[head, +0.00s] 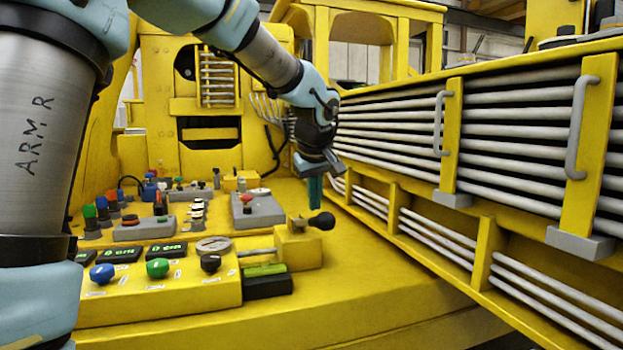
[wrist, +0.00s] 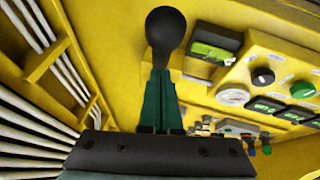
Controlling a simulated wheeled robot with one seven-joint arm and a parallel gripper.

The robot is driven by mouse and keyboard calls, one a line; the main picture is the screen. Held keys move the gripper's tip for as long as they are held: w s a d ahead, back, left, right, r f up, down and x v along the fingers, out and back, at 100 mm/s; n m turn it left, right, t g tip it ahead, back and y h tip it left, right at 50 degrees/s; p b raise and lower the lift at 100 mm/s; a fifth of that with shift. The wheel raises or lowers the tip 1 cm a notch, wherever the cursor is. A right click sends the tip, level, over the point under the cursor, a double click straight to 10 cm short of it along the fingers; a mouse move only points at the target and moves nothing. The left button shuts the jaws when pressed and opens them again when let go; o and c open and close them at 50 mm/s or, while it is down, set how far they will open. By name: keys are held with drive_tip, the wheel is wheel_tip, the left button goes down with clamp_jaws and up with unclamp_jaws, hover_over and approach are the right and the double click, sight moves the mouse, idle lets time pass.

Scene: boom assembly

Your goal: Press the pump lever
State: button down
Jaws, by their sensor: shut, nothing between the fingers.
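The pump lever shows as a black ball knob (head: 322,221) on a short arm at the top of a yellow block (head: 298,247), at the right end of the control panel. In the wrist view the ball knob (wrist: 165,28) is just beyond my fingertips. My gripper (head: 315,200) points down with its teal fingers a little above the knob; I cannot tell whether they touch it. The fingers (wrist: 160,80) are shut together with nothing between them. They hide the lower part of the lever in the wrist view.
A yellow panel with blue, green and black knobs (head: 157,268) and a round gauge (head: 213,245) lies left of the block. A green-topped black box (head: 266,282) sits in front. Grey pipes on a yellow frame (head: 460,130) rise close on the right. The yellow deck in front is clear.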

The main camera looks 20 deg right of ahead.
drive_tip(key=shift+s+d+f, duration=0.1)
drive_tip(key=shift+s+f, duration=0.05)
drive_tip(key=shift+f, duration=0.3)
